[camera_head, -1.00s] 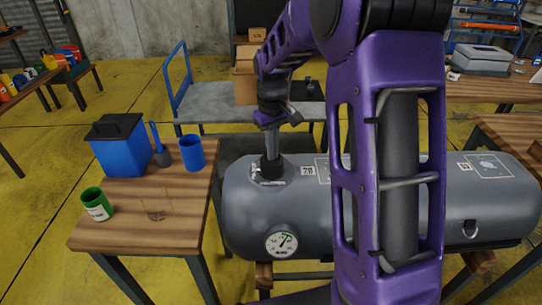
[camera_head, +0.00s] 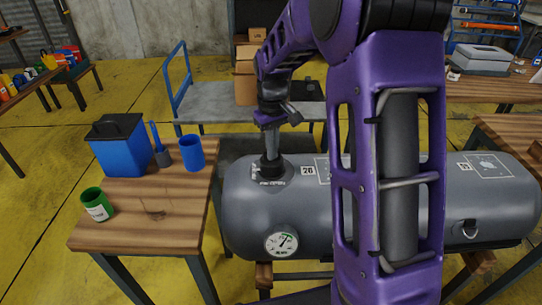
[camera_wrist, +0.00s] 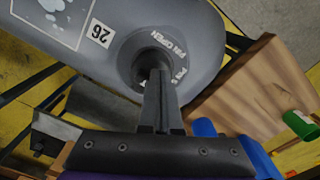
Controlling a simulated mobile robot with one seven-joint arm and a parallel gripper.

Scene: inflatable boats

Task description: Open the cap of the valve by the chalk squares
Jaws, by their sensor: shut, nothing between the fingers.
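The grey inflatable tube (camera_head: 400,215) lies across the middle of the head view. At its left end is the valve (camera_head: 272,174), a dark round fitting on a dark ring with white lettering. In the wrist view the valve (camera_wrist: 140,62) shows dark in the ring, whose lettering partly reads "OPEN". My gripper (camera_head: 271,158) points down at the valve; in the wrist view its fingers (camera_wrist: 158,88) are together, with nothing between them. The fingers hide part of the valve, so I cannot tell contact or the cap's state. A pale-outlined chalk square (camera_wrist: 50,18) lies beside the "26" label (camera_wrist: 99,33).
A pressure gauge (camera_head: 281,243) sits on the tube's front. A wooden table (camera_head: 175,225) at left holds a blue box (camera_head: 120,152), blue cup (camera_head: 192,154) and green can (camera_head: 97,206). A cart (camera_head: 215,100) stands behind. Another marked square (camera_head: 488,166) is at right.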

